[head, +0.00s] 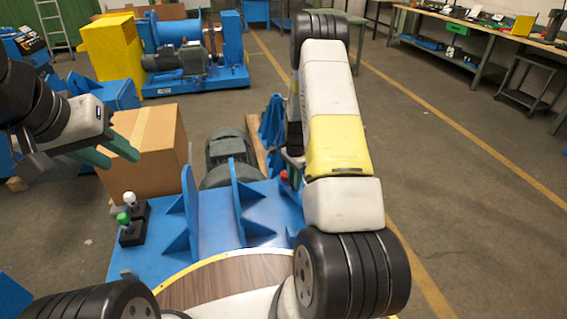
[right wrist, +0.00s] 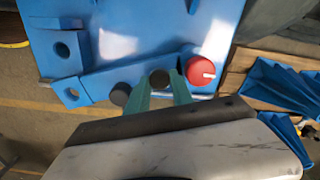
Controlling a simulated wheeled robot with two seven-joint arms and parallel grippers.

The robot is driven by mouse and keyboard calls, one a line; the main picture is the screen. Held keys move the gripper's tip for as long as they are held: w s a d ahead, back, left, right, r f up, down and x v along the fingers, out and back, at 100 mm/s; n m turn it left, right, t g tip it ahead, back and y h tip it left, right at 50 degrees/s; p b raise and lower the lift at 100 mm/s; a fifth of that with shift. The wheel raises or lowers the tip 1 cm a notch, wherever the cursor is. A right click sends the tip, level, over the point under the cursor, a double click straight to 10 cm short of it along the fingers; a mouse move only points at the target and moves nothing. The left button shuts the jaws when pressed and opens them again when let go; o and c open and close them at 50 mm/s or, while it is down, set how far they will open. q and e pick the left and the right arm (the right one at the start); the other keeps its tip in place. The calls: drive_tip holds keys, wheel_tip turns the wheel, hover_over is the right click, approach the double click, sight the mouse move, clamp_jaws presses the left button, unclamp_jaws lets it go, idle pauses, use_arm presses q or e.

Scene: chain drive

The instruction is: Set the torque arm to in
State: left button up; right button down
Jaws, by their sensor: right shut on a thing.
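In the right wrist view a blue bar (right wrist: 101,84), which looks like the torque arm, lies across the blue base plate (right wrist: 150,20). Its right end is by a red round knob (right wrist: 202,70) with a white mark. One dark round knob (right wrist: 160,78) sits between the teal fingers of my right gripper (right wrist: 162,85), shut on it. A second dark knob (right wrist: 120,94) is just left of the fingers. In the head view my right arm hides this gripper and most of the bar. My left gripper (head: 122,160) is open and empty, in the air at left.
A control box with a white and a green knob (head: 131,220) stands on the blue base's left side. Blue upright brackets (head: 190,205) rise beside it. A cardboard box (head: 160,150) and a grey motor (head: 228,150) are behind. Blue wedge parts (right wrist: 275,85) lie on wood at right.

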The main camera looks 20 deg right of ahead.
drive_tip(key=shift+a+m, duration=0.55)
drive_tip(key=shift+m, duration=0.4)
drive_tip(key=shift+a+m, duration=0.5)
drive_tip(key=shift+m, duration=0.45)
drive_tip(key=c, duration=1.4)
unclamp_jaws()
drive_tip(key=shift+a, duration=0.1)
drive_tip(key=shift+r, duration=0.1)
wheel_tip(320, 180, up, 8)
drive_tip(key=shift+f, duration=0.15)
